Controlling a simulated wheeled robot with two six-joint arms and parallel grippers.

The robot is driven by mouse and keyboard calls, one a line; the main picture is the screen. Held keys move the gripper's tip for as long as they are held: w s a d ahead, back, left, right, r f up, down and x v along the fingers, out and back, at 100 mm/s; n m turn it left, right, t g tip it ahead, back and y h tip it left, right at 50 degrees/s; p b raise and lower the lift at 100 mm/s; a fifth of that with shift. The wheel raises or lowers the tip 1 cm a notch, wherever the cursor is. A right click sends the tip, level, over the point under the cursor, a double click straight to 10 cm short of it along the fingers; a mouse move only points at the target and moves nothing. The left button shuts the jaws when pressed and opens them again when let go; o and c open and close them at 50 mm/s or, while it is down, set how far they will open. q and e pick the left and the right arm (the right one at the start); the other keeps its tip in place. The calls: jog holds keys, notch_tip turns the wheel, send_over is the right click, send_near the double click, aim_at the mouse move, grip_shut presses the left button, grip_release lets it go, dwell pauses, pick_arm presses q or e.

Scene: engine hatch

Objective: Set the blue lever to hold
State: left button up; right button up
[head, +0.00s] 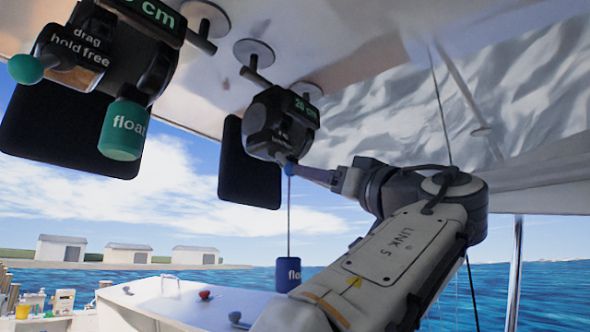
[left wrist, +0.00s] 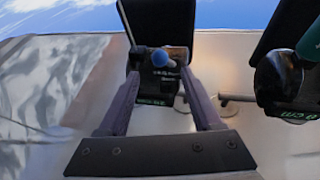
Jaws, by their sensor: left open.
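The blue lever ends in a round blue knob (left wrist: 160,57), seen in the left wrist view in front of a black reel unit. That unit (head: 280,123) hangs from the ceiling in the head view, with a small green cm readout. Its lever labels are too small to read, so I cannot tell the lever's setting. My left gripper (left wrist: 159,74) is open, with one purple-grey finger on each side of the knob; contact is not clear. In the head view its fingers (head: 312,174) reach the unit's lower edge and partly hide the lever. My right gripper is not in view.
A similar unit with a green lever knob (head: 25,69) and green float (head: 122,130) hangs at the upper left. A blue float (head: 288,274) hangs on a line below the blue lever's unit. Black panels (head: 249,165) hang beside the units. A white hatch (head: 180,300) lies below.

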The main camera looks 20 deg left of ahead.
aim_at(288, 165)
pick_arm(q)
jog(key=p+x, duration=0.4)
jog(key=x, duration=0.3)
jog(key=shift+w+a+r, duration=0.15)
jog(key=shift+a+r, duration=0.05)
jog(key=shift+a, duration=0.05)
jog(key=shift+w+a, duration=0.35)
jog(key=shift+a, duration=0.15)
grip_shut()
